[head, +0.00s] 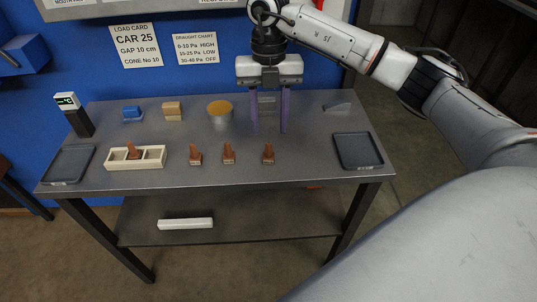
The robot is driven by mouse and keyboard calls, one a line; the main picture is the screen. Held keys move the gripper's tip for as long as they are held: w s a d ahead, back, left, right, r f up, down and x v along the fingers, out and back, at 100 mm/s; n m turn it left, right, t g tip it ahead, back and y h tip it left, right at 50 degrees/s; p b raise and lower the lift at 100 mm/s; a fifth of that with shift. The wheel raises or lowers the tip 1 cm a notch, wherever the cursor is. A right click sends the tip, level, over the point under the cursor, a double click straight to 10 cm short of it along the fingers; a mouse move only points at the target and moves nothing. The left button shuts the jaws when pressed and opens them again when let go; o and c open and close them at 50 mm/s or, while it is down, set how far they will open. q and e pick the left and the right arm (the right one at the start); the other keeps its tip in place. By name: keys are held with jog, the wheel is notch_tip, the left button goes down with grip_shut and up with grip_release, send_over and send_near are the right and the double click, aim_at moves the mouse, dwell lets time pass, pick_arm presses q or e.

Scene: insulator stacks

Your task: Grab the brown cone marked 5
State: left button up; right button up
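Three brown cones stand in a row on the grey table (310,155): a left one (195,155), a middle one (228,154) and a right one (268,154). Another brown cone (133,152) stands in a cream compartment tray (153,163) to their left. Each of the three loose cones has a small pale mark at its base, but the numbers are too small to read. My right gripper (269,128) points down with its purple fingers apart and nothing held, behind the right cone as seen here. My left gripper is not in view.
Dark trays lie at the left (69,163) and right (358,151) table ends. Along the back are a display (66,101), a blue block (132,113), a tan block (172,110), a tan-topped cup (220,112) and a grey wedge (338,106). A white bar (185,223) lies on the lower shelf.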

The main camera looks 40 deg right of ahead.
aim_at(268, 144)
jog(key=shift+s+a+f+p, duration=0.1)
jog(key=shift+s+a+f, duration=0.05)
jog(key=shift+f, duration=1)
jog(key=shift+s+a+f+p, duration=0.1)
jog(key=shift+a+f+p, duration=0.05)
jog(key=shift+f, duration=1)
jog(key=shift+s+a+f+p, duration=0.1)
jog(key=shift+s+a+f, duration=0.05)
jog(key=shift+f, duration=1)
jog(key=c, duration=1)
